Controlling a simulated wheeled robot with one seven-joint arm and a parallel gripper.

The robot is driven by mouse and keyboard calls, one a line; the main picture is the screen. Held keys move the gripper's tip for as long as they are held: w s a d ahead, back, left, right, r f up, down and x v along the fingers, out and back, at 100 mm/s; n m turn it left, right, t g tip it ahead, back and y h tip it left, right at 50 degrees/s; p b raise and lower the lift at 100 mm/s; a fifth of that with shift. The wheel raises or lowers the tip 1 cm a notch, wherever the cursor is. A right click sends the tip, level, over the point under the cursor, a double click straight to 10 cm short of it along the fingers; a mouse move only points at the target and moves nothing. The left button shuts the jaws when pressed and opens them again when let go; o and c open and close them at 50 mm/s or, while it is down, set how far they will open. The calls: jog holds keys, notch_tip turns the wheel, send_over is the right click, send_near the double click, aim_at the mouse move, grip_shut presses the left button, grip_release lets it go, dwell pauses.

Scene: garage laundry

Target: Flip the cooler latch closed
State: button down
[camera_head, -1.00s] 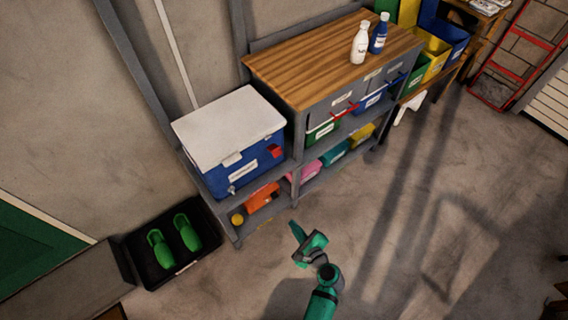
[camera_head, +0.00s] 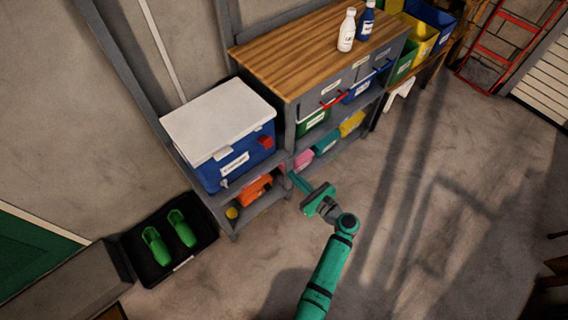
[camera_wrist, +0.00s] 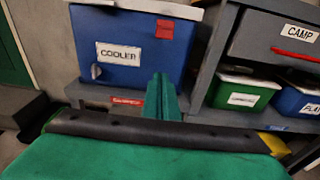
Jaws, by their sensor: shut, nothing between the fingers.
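The cooler (camera_head: 208,176) is a blue box with a white lid, on the left shelf of a grey unit. The lid looks down. A small white latch piece (camera_head: 222,153) sits at the lid's front edge; I cannot tell its exact position. In the wrist view the cooler's labelled front (camera_wrist: 145,60) fills the upper middle, with a red patch (camera_wrist: 165,29) near its top right. My gripper (camera_head: 297,182) is shut and empty, in front of the shelf and apart from the cooler. Its green fingers (camera_wrist: 160,98) point towards the cooler's lower right front.
A wooden-topped cabinet (camera_head: 300,62) with two bottles and red- and blue-handled drawers stands right of the cooler. Bins sit on shelves below, including an orange one (camera_head: 254,188). A black tray (camera_head: 150,268) with green shoes lies at left. The floor (camera_head: 410,240) at right is clear.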

aim_at(265, 141)
jog(key=w+a+r, duration=0.2)
jog(key=w+a, duration=0.4)
jog(key=w, duration=0.2)
jog(key=shift+w+a+r, duration=0.2)
jog(key=shift+w+r, duration=0.1)
jog(key=shift+r, duration=0.05)
dwell(0.3)
jog(key=shift+d+r+g+h, duration=0.1)
jog(key=shift+r+g+h, duration=0.5)
jog(key=shift+r+g, duration=0.3)
jog(key=shift+r, duration=0.15)
